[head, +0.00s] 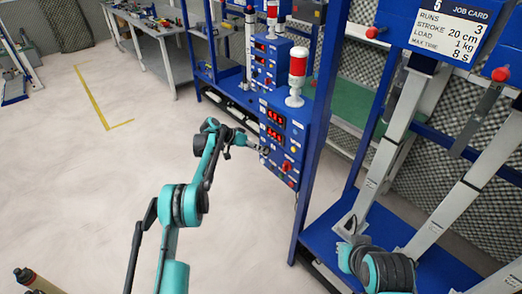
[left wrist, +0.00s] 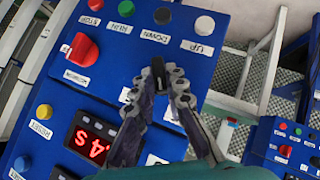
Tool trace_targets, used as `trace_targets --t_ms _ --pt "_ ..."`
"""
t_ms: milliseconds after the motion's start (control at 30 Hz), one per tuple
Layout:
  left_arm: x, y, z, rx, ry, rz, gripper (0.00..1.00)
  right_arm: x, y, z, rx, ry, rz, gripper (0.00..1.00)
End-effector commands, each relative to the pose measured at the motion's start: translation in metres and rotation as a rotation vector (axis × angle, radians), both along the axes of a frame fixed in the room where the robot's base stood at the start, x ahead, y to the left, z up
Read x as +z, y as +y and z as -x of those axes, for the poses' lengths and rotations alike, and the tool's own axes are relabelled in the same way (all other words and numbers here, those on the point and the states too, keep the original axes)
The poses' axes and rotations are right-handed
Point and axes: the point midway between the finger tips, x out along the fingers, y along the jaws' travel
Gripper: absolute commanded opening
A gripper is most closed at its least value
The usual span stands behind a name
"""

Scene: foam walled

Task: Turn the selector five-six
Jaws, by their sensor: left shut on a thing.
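A blue control box (head: 283,140) with red digit displays stands on the blue frame in the head view. My left gripper (head: 262,150) is at its front face. In the left wrist view the fingertips of this gripper (left wrist: 157,88) are closed around a small black knob (left wrist: 157,68) on the blue panel (left wrist: 120,62). The fingers hide the lower part of the knob and any label beneath it. A red rotary knob (left wrist: 83,50) sits apart on the same panel; it also shows in the head view (head: 287,167). My right gripper cannot be made out.
Several buttons line the panel, among them a green one (left wrist: 126,8) and a white one (left wrist: 204,25). The pale floor (head: 90,180) at left is open.

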Motion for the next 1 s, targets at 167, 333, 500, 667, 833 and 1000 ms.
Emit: trace_targets --t_ms 167,333,500,667,833,1000 --pt "-0.001 0.000 0.000 0.001 0.005 0.003 0.00 0.000 0.000 0.000 0.000 0.000 0.000 0.00" --pt "-0.001 0.000 0.000 0.000 0.004 0.003 0.00 0.000 0.000 0.000 0.000 0.000 0.000 0.00" --pt "-0.001 0.000 0.000 0.000 0.004 0.003 0.33 0.000 0.000 0.000 0.000 0.000 0.000 0.00" --pt "0.000 0.000 0.000 -0.001 0.004 0.002 0.33 0.000 0.000 0.000 0.000 0.000 0.000 0.00" --pt "0.002 0.003 0.001 0.001 0.004 0.002 0.33 0.000 0.000 0.000 0.000 0.000 0.000 0.00" --pt "0.017 0.023 0.007 0.002 0.003 0.002 0.33 0.000 0.000 0.000 0.000 0.000 0.000 0.00"
